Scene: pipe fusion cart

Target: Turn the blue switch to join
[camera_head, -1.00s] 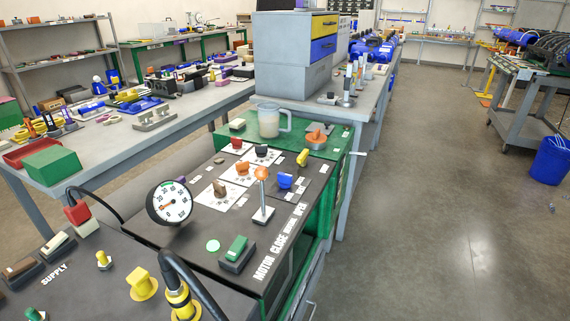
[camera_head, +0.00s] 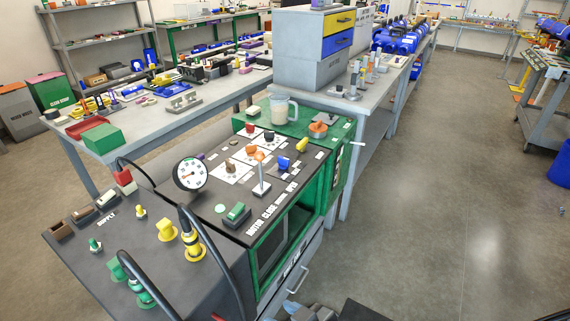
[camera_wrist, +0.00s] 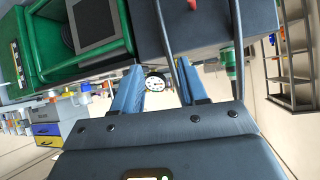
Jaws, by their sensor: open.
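Near the switch are a yellow knob (camera_head: 302,145), an orange knob on a white label and a green switch (camera_head: 236,212). The gauge (camera_head: 190,174) and black hoses (camera_head: 205,245) rise at the cart's front left. A jug (camera_head: 279,108) stands behind. Floor right of the cart is clear.

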